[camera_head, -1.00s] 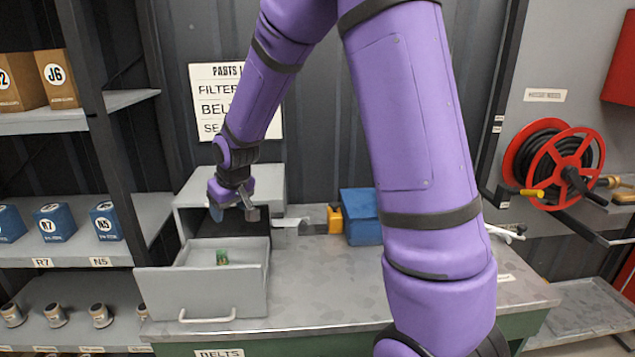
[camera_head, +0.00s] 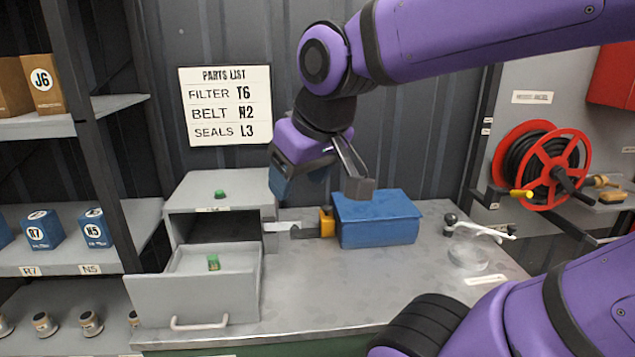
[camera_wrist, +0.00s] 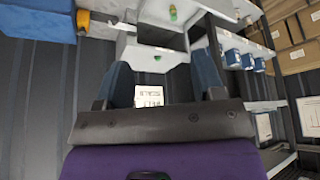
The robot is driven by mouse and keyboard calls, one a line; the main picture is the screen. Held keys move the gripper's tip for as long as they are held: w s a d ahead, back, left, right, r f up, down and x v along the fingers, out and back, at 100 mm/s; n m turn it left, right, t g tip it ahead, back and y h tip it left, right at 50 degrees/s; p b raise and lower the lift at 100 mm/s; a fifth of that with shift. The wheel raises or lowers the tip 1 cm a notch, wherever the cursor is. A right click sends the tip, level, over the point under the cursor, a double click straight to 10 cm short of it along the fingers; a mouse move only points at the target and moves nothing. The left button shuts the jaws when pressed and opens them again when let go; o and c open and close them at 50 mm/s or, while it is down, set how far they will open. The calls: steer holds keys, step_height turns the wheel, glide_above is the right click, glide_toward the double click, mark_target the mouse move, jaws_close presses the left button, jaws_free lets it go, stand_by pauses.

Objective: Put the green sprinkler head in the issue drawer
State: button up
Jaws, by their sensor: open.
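A small green sprinkler head (camera_head: 213,263) lies inside the pulled-out grey drawer (camera_head: 190,300), and it also shows in the wrist view (camera_wrist: 173,13). A second small green piece (camera_head: 219,193) sits on top of the grey cabinet (camera_head: 190,190); it is too small to tell in detail. My gripper (camera_head: 322,187) is open and empty. It is in the air right of the cabinet, in front of the back wall and above a blue box. In the wrist view its two fingers (camera_wrist: 163,75) are apart with nothing between them.
The blue box (camera_head: 378,220) and a yellow-orange piece (camera_head: 327,222) stand on the bench right of the cabinet. A clear round dish (camera_head: 468,255) lies further right. Shelves with blue boxes (camera_head: 45,229) are at left, a red hose reel (camera_head: 540,165) at right. The front middle bench is clear.

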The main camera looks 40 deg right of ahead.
steer(key=s, duration=0.3)
steer(key=shift+s, duration=0.4)
stand_by(1.0)
